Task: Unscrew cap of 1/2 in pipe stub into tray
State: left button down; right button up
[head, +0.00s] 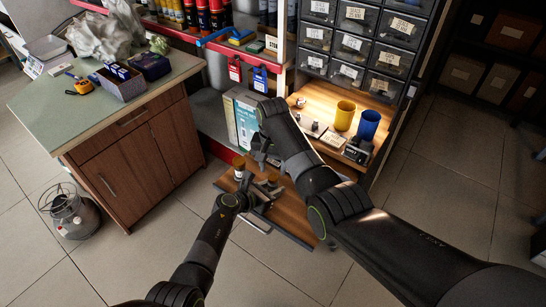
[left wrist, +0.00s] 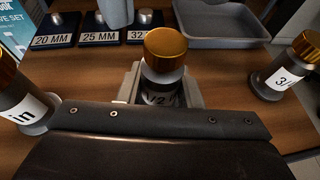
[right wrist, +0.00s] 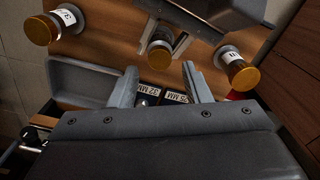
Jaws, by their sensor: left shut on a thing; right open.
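The 1/2 in pipe stub (left wrist: 160,97) stands upright with its brass cap (left wrist: 165,48) on top. My left gripper (left wrist: 163,90) is shut around the stub's body below the cap and partly hides its label. The capped stub also shows in the right wrist view (right wrist: 160,55), beyond the fingertips of my right gripper (right wrist: 159,70). The grey tray (left wrist: 225,22) lies on the board behind the stub, to the right in the left wrist view. In the head view my arms partly hide the stub.
Two other brass-capped stubs flank it, one on the left (left wrist: 20,95) and one marked 3/ on the right (left wrist: 288,68). Small stands marked 20 MM (left wrist: 55,30), 25 MM and 32 MM sit behind. A green-topped cabinet (head: 120,85) stands at left.

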aim_at(273, 177)
jog(key=shift+f, duration=1.8)
grip_shut()
jog(key=n, duration=0.9)
jog(key=shift+n, duration=0.3)
jog(key=shift+r, duration=0.2)
jog(key=shift+r, duration=0.95)
